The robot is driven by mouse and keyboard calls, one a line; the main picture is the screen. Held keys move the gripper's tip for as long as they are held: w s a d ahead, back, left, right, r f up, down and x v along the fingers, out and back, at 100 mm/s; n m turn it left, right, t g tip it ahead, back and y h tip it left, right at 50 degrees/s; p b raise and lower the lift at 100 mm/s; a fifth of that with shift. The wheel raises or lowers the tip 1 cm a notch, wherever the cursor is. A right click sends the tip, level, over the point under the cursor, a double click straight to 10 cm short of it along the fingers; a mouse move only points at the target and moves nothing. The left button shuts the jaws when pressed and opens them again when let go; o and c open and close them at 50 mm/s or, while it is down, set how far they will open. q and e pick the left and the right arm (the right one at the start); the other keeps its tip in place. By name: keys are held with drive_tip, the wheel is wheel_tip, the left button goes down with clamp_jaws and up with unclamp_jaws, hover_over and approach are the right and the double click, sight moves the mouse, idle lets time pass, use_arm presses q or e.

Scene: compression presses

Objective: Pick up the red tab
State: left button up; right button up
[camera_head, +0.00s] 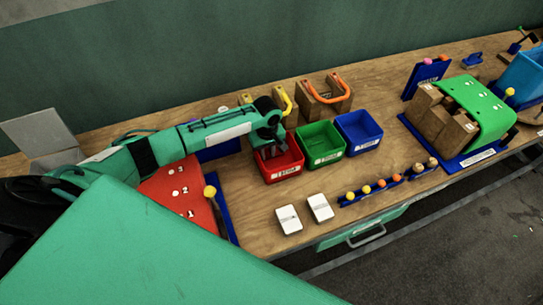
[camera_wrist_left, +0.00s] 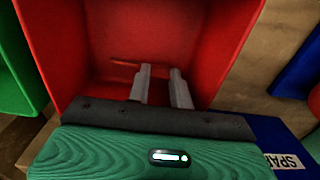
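My left gripper (camera_head: 269,152) points down into the red bin (camera_head: 284,170), its fingertips inside the bin's opening. In the left wrist view, the two grey fingers (camera_wrist_left: 160,72) stand apart with a gap between them and nothing seen held. The inside of the red bin (camera_wrist_left: 215,40) fills the upper middle of that view. A thin red strip, seemingly the red tab (camera_wrist_left: 124,63), lies on the bin's floor just beyond the fingertips. It is dim and red on red, partly behind the fingers. My right gripper is not in view.
A green bin (camera_head: 321,143) and a blue bin (camera_head: 358,132) stand right of the red bin. Two white cards (camera_head: 320,208) and a blue rack (camera_head: 390,184) of colored knobs lie in front. Wooden blocks with handles (camera_head: 325,98) stand behind. A green-topped press (camera_head: 478,105) is at right.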

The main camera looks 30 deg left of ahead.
sight(268, 155)
use_arm(q)
drive_tip(key=shift+r, duration=0.1)
clamp_jaws()
wheel_tip(268, 155, up, 20)
drive_tip(key=b, duration=0.4)
